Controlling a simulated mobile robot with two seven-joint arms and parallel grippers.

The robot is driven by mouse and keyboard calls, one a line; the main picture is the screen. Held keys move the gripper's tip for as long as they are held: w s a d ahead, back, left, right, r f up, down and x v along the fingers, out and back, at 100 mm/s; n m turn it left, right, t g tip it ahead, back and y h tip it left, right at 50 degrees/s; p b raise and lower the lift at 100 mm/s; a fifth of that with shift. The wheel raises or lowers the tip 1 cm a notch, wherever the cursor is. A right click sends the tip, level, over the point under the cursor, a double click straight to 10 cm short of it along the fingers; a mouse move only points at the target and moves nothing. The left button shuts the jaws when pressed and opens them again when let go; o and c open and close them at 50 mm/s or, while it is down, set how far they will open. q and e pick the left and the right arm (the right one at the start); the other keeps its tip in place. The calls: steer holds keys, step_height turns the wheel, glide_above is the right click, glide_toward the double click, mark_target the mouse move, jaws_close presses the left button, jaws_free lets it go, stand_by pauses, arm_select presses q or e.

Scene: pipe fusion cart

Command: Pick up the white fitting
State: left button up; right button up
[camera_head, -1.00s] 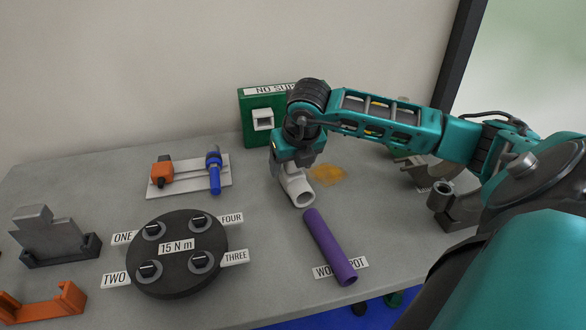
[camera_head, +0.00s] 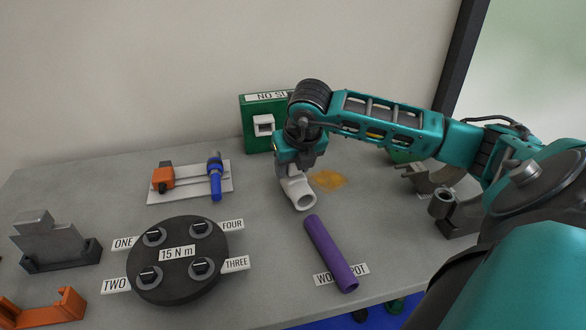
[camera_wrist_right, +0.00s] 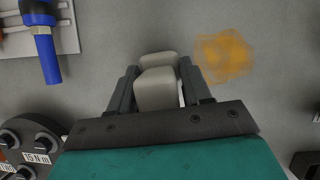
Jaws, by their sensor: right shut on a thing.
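In the right wrist view the fitting (camera_wrist_right: 156,90) sits between the two dark fingers of my right gripper (camera_wrist_right: 158,88). The fitting is at or just above the grey table; I cannot tell the gap. Its upper part is hidden by the gripper in the head view. My left gripper is not in view.
A purple pipe (camera_head: 331,254) lies just in front of the fitting. An orange stain (camera_head: 328,181) is to its right. A black disc (camera_head: 177,280) with several bolts and a white plate (camera_head: 190,196) with a blue tool (camera_head: 215,176) are left. A green box (camera_head: 256,142) stands behind.

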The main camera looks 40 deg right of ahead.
step_height(320, 180, up, 19)
steer(key=p, duration=0.1)
steer(key=shift+p, duration=0.3)
steer(key=shift+s+r, duration=0.1)
